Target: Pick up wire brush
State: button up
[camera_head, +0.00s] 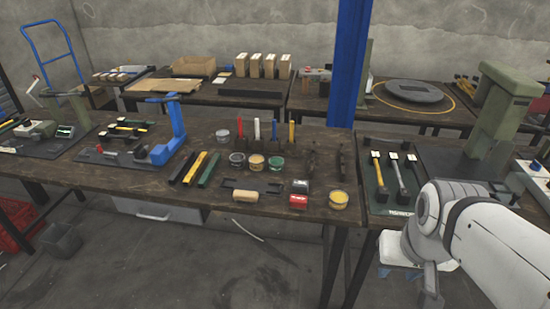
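I cannot pick out the wire brush for certain among the small tools on the middle workbench (120,178). A tan cylindrical piece (245,196) lies near the front edge, beside a flat dark piece (240,184). Two dark upright items (341,162) stand toward the right of the bench; they are too small and dark to identify. My white arm enters at the lower right, in front of the right-hand bench. My gripper does not show clearly in this view.
Upright red, white, blue and yellow markers (291,134) stand behind several small tins (275,164). A blue press (174,125) is at left, a green press (492,117) at right. A blue post (348,65) rises behind the bench. Yellow-handled hammers (378,172) lie on a mat.

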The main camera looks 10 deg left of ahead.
aim_at(246, 197)
jog(key=z, duration=1.75)
jog(key=k, duration=1.6)
jog(key=u, duration=1.75)
jog(key=i, duration=1.7)
